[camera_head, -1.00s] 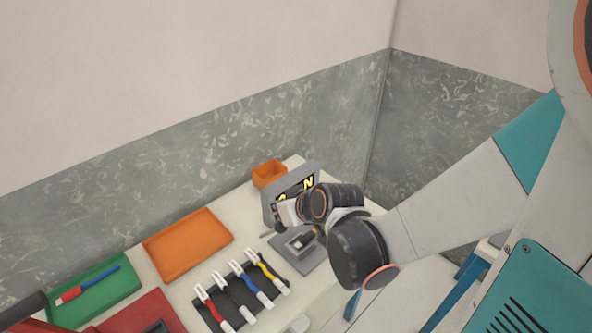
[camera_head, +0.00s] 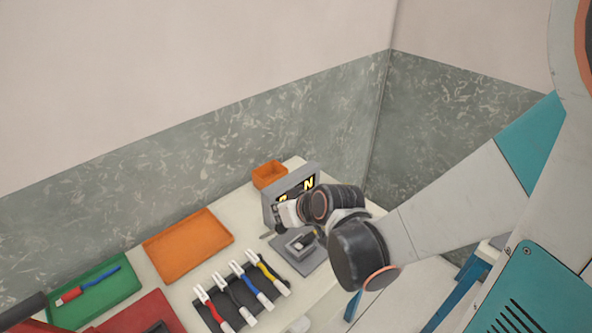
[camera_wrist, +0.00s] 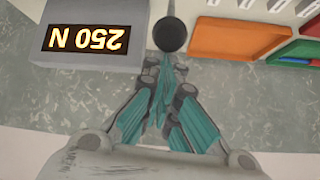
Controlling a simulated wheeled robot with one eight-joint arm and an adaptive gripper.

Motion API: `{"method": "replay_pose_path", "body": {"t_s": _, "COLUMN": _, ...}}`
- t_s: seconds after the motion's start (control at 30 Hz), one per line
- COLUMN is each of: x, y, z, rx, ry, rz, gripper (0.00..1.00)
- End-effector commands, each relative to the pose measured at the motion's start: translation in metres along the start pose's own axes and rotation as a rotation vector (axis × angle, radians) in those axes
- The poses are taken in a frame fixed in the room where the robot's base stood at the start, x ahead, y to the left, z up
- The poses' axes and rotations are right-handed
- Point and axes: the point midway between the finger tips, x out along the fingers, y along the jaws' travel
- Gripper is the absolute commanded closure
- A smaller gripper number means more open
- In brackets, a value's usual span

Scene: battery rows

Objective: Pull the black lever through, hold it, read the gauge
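The gauge (camera_wrist: 92,35) is a grey box with a lit display reading 250 N, upside down in the wrist view. In the head view the gauge (camera_head: 309,169) is partly covered by my wrist, and only the N shows clearly. The lever's round black knob (camera_wrist: 171,35) is at the top middle of the wrist view, beside the gauge. My gripper (camera_wrist: 169,66) has its teal fingertips together right at the knob's near edge; no gap shows between them. I cannot tell whether they touch it.
A small orange bin (camera_head: 268,175) stands behind the gauge. An orange tray (camera_head: 188,245), a green tray (camera_head: 112,293) and a red tray (camera_head: 140,316) are to the left. The wall is close behind.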

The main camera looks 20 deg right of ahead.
Motion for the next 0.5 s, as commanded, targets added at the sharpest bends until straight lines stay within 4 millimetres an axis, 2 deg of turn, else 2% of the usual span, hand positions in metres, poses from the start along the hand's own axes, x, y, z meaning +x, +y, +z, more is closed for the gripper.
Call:
{"method": "replay_pose_path", "body": {"t_s": 0.03, "x": -0.004, "y": -0.001, "z": 0.016, "rx": -0.008, "ry": -0.029, "rz": 0.002, "gripper": 1.0}}
{"method": "replay_pose_path", "body": {"t_s": 0.23, "x": -0.004, "y": -0.001, "z": 0.011, "rx": -0.008, "ry": -0.027, "rz": 0.002, "gripper": 1.0}}
{"method": "replay_pose_path", "body": {"t_s": 0.37, "x": -0.004, "y": 0.0, "z": -0.007, "rx": -0.007, "ry": -0.02, "rz": 0.004, "gripper": 1.0}}
{"method": "replay_pose_path", "body": {"t_s": 0.5, "x": -0.003, "y": -0.001, "z": -0.039, "rx": -0.004, "ry": -0.007, "rz": 0.004, "gripper": 1.0}}
